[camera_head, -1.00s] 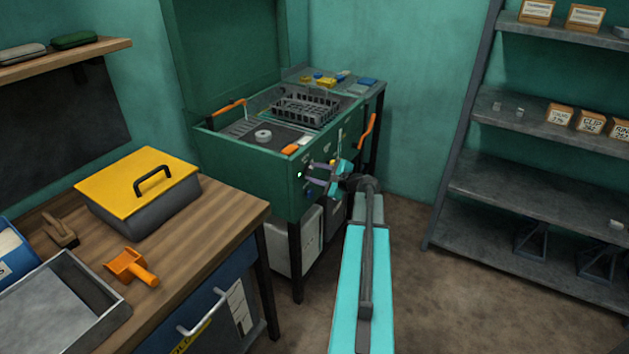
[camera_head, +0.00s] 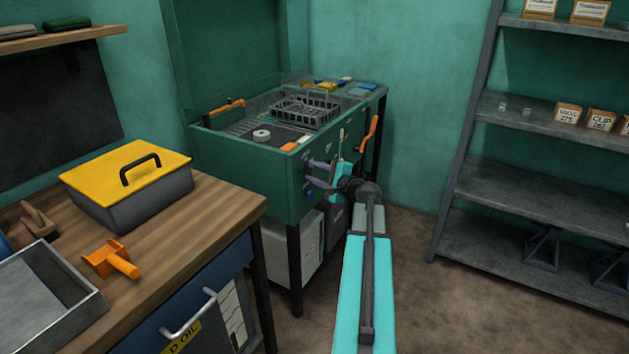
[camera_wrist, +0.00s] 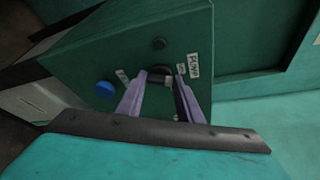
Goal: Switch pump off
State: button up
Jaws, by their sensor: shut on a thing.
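The green wash cabinet (camera_head: 245,185) carries the pump control on its front panel. In the wrist view a dark knob (camera_wrist: 159,78) sits beside a white label reading PUMP (camera_wrist: 193,65). My gripper (camera_wrist: 160,80) has its two lilac fingers on either side of this knob and is shut on it. In the head view my gripper (camera_head: 311,172) reaches the panel's front face. The fingers partly hide the knob, and its exact setting cannot be told.
A wire basket (camera_head: 305,108) and an orange handle (camera_head: 369,133) are on the cabinet. A wooden bench (camera_head: 190,235) with a yellow-lidded box (camera_head: 130,175) stands at the left. Shelves (camera_head: 545,120) stand at the right. Floor is free between them.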

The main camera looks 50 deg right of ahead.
jog(key=shift+a+f+n+t+h+b, duration=0.2)
jog(key=shift+n+b, duration=0.35)
jog(key=shift+b, duration=1.15)
jog(key=shift+d+f+n+t+h+b, duration=0.2)
jog(key=shift+n+b, duration=0.3)
jog(key=shift+b, duration=1.15)
jog(key=shift+a+f+n+t+b, duration=0.15)
jog(key=shift+n+t+b, duration=0.3)
jog(key=shift+b, duration=1.25)
jog(key=shift+r+n+b, duration=0.2)
jog(key=shift+n+b, duration=0.4)
jog(key=shift+b, duration=0.85)
jog(key=o, duration=1.1)
jog(key=shift+s+r, duration=0.1)
jog(key=shift+s, duration=0.05)
jog(key=s, duration=0.4)
jog(key=s+a+p, duration=0.1)
jog(key=s, duration=0.4)
jog(key=s+a, duration=0.1)
jog(key=s, duration=0.3)
jog(key=shift+s+p, duration=0.25)
jog(key=shift+p, duration=0.1)
